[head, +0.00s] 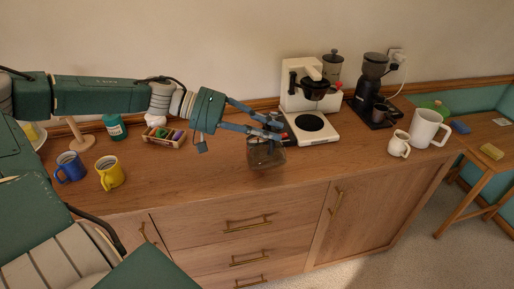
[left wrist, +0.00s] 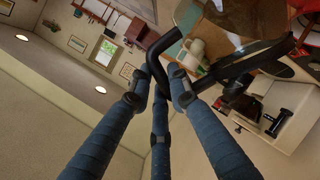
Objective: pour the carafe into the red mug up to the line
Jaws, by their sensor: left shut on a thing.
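My left gripper (head: 270,129) is shut on the black handle of the glass carafe (head: 266,155), near the front edge of the wooden counter. In the left wrist view the fingers (left wrist: 166,75) close around this handle, and the carafe (left wrist: 258,14) shows brownish glass at the top. I cannot tell whether its base touches the counter, or its fill level. I cannot make out a red mug or its line in the head view. A red patch at the top right of the left wrist view is too cut off to identify. My right gripper is not in view.
A white coffee maker (head: 312,125) stands just behind the carafe, a black grinder (head: 369,92) to its right. White mugs (head: 426,128) (head: 399,144) stand farther right. A blue mug (head: 70,167), a yellow mug (head: 110,172) and a small rack (head: 164,137) are left. The front-middle counter is clear.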

